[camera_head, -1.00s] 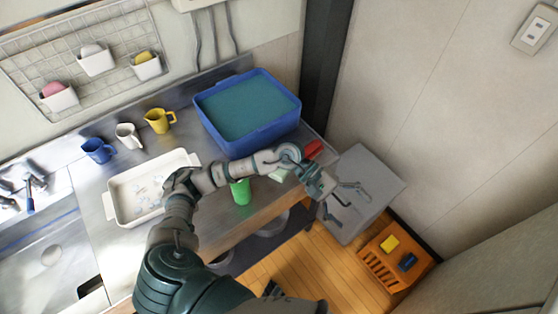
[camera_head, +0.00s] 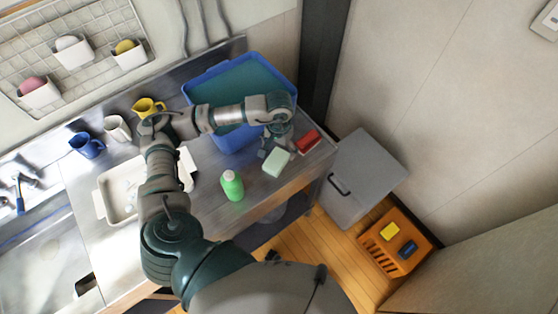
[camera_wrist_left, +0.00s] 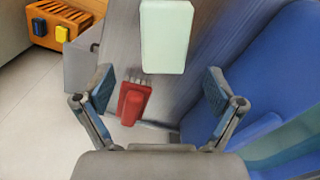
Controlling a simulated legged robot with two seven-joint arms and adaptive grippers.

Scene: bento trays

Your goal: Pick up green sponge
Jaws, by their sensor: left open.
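The pale green sponge (camera_head: 276,163) lies on the steel counter near its right end, between a green bottle and a red brush. In the left wrist view the sponge (camera_wrist_left: 165,36) is at the top middle, beyond the fingertips. My left gripper (camera_head: 274,148) is close beside the sponge on its far side, partly hidden by its own wrist. In the left wrist view my left gripper (camera_wrist_left: 156,90) is open with nothing between its fingers, and the red brush (camera_wrist_left: 133,102) shows between them. My right gripper does not show.
The red brush (camera_head: 307,141) lies right of the sponge. The green bottle (camera_head: 232,186) stands to its left. A blue tub (camera_head: 190,93) is behind. A grey cabinet (camera_head: 368,170) and an orange crate (camera_head: 381,256) are beyond the counter's right end.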

